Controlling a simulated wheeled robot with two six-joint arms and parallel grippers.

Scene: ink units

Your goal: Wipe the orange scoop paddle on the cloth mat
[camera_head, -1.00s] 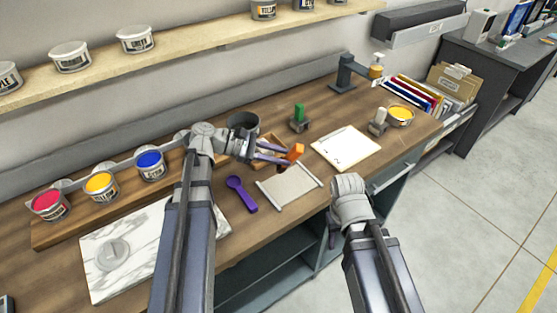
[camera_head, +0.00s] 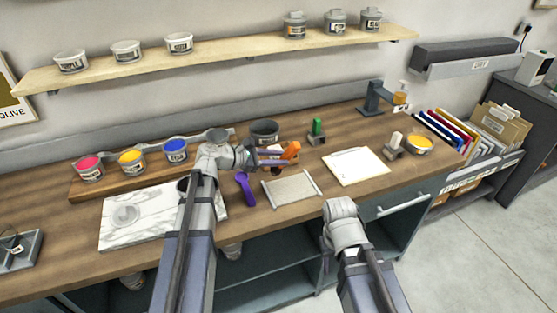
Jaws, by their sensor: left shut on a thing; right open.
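The orange scoop paddle (camera_head: 290,150) is held in my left gripper (camera_head: 272,157), which is shut on it. It is above the bench, just behind the cloth mat. The cloth mat (camera_head: 291,189) is a beige rectangle with pale bars at its left and right edges, lying flat on the bench. I cannot tell how clean the paddle is. My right gripper (camera_head: 327,245) is in front of the bench, below its front edge, and is open; its fingers are mostly hidden behind its wrist.
A purple scoop (camera_head: 245,188) lies left of the mat, and a white paper pad (camera_head: 356,166) lies right of it. A dark pot (camera_head: 265,132) and a green-handled tool (camera_head: 317,132) stand behind.

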